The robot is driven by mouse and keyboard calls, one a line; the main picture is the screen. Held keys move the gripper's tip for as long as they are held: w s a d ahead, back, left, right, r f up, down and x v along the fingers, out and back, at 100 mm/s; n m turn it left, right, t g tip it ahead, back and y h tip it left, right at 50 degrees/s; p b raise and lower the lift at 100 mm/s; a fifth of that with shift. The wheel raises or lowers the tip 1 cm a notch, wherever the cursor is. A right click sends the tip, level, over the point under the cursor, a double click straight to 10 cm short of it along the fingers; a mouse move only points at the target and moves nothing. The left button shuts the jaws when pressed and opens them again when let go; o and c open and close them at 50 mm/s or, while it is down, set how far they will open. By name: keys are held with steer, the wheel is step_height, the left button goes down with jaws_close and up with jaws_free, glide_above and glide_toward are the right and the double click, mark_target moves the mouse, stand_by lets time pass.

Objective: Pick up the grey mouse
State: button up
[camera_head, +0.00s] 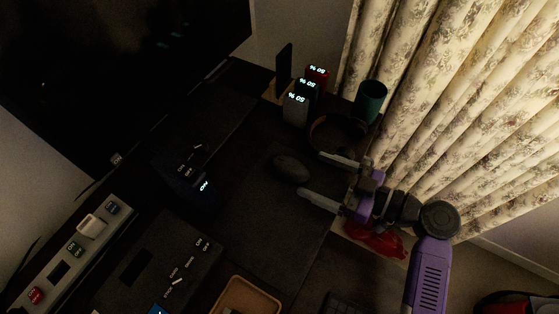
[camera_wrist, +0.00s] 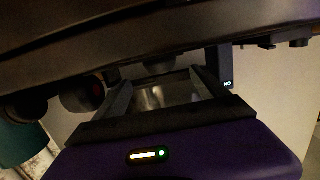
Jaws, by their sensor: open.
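The grey mouse (camera_head: 290,167) is a dark rounded shape lying on the dark desk mat (camera_head: 262,215) in the head view. My gripper (camera_head: 312,174) reaches in from the right with two pale fingers spread apart. The fingertips are just to the right of the mouse, one toward the back and one toward the front, with nothing seen held between them. In the wrist view my gripper (camera_wrist: 161,88) also shows its fingers apart. I cannot make out the mouse there.
A large monitor (camera_head: 120,70) is at the left. A wooden tray (camera_head: 246,296) is in front. Curtains (camera_head: 465,110) hang at right.

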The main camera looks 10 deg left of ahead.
mark_target(270, 159)
steer(key=x, duration=0.2)
steer(key=shift+a, duration=0.25)
steer(key=shift+f+p+x, duration=0.15)
steer(key=shift+p+x, duration=0.1)
steer(key=shift+x, duration=1.05)
steer(key=shift+f+p+x, duration=0.2)
steer(key=shift+x, duration=1.15)
steer(key=shift+s, duration=0.1)
steer(key=c, duration=1.5)
